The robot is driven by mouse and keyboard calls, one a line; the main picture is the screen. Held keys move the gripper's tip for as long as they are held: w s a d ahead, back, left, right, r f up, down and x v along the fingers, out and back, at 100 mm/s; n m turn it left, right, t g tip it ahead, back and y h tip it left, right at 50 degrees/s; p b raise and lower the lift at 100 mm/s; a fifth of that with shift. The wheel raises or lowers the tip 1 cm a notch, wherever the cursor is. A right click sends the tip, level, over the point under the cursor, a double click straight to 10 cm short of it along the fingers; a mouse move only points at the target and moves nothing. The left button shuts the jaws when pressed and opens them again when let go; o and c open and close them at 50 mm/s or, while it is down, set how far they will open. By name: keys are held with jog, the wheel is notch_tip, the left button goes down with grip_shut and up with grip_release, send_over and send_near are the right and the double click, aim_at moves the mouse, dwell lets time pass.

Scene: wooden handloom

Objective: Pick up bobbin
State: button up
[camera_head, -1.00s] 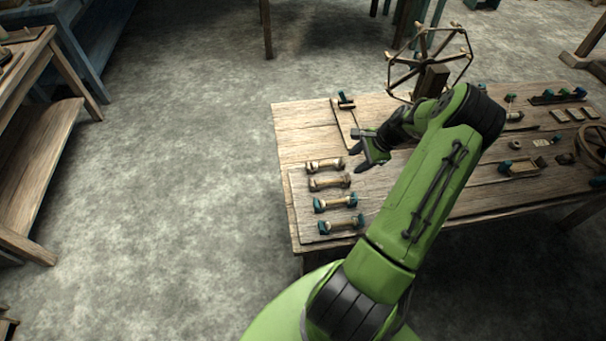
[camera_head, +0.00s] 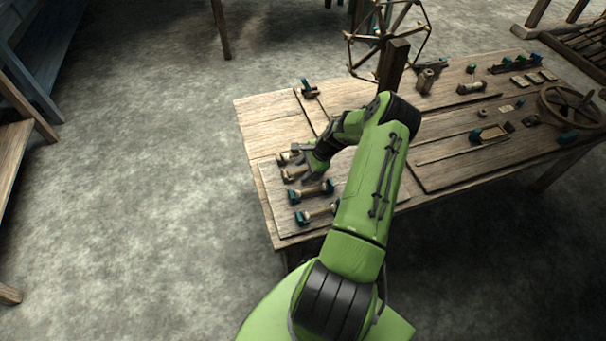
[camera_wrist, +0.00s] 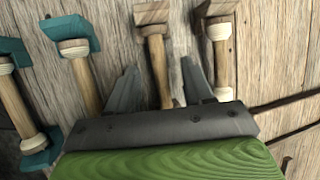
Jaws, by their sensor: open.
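Several bobbins lie side by side on a board at the table's near left corner. Two have teal ends: one in the middle (camera_head: 311,192) and one nearest (camera_head: 317,213). The other two are plain wood: a brown-ended bobbin (camera_head: 294,173) and the farthest, pale-collared bobbin (camera_head: 285,158), partly hidden by my gripper (camera_head: 296,159). In the wrist view my gripper (camera_wrist: 160,78) is open, with one finger on each side of the brown-ended bobbin (camera_wrist: 156,58). Its right finger lies between that bobbin and the pale-collared one (camera_wrist: 222,55). Contact cannot be told.
The wooden table (camera_head: 262,113) carries a spoked reel (camera_head: 388,40) on a post behind my arm. A small teal-ended tool (camera_head: 309,89) lies at the back left. A wheel (camera_head: 572,105) and small parts stand to the right.

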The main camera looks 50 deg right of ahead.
jog(key=shift+f, duration=0.1)
dwell(0.4)
grip_shut()
